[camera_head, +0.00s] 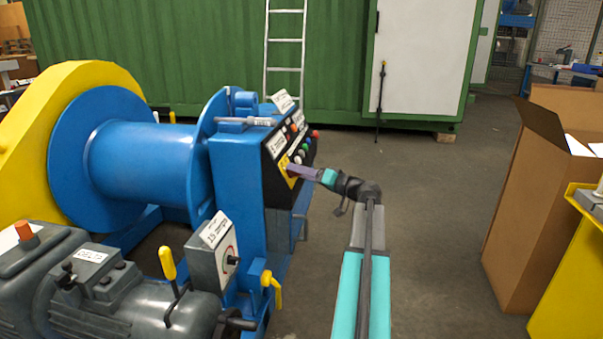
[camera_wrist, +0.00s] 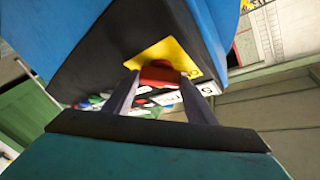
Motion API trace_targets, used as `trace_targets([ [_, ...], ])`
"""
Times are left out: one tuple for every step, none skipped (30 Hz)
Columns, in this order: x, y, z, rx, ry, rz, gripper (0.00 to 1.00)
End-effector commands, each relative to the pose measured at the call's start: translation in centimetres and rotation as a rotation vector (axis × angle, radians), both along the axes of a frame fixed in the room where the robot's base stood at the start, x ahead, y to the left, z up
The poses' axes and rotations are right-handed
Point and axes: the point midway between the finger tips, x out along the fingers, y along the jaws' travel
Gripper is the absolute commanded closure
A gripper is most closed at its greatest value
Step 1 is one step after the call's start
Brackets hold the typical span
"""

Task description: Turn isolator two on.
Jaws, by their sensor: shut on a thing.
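A red isolator knob (camera_wrist: 160,76) sits on a yellow plate (camera_wrist: 160,54) on the black control panel of the blue winch. In the head view the yellow plate (camera_head: 291,181) shows at the panel's lower edge, and my gripper hides most of the knob. My gripper (camera_head: 293,169) reaches in from the right. In the wrist view its two fingers (camera_wrist: 160,82) stand either side of the red knob, shut on it. Whether the knob points to on or off cannot be told. I cannot read the number belonging to this isolator.
Several coloured buttons (camera_head: 303,148) and white labels sit close by on the same panel. A grey box with a dial (camera_head: 231,258) and yellow-handled levers (camera_head: 167,263) stand lower left. A cardboard box (camera_head: 528,200) stands at right. The floor between is open.

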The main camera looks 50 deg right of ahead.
Motion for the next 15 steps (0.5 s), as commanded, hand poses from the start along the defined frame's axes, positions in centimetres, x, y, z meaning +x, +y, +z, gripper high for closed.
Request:
trace_targets([
  [-0.03,0.09,0.14,0.007,0.003,-0.002,0.72],
  [-0.03,0.1,0.18,0.011,0.005,-0.005,0.72],
  [-0.04,0.12,0.21,0.017,0.009,-0.009,0.72],
  [-0.04,0.14,0.24,0.022,0.013,-0.012,0.72],
  [-0.04,0.15,0.26,0.029,0.017,-0.016,0.72],
  [-0.04,0.19,0.29,0.037,0.023,-0.02,0.72],
  [-0.05,0.22,0.31,0.044,0.028,-0.024,0.72],
  [-0.05,0.23,0.35,0.052,0.033,-0.028,0.72],
  [-0.05,0.24,0.41,0.064,0.04,-0.036,0.72],
  [-0.05,0.26,0.45,0.073,0.045,-0.041,0.72],
  [-0.05,0.27,0.48,0.083,0.051,-0.047,0.72],
  [-0.06,0.31,0.53,0.096,0.06,-0.054,0.72],
  [-0.07,0.32,0.56,0.106,0.066,-0.06,0.72],
  [-0.07,0.33,0.62,0.118,0.073,-0.068,0.72],
  [-0.08,0.34,0.66,0.132,0.082,-0.076,0.72],
])
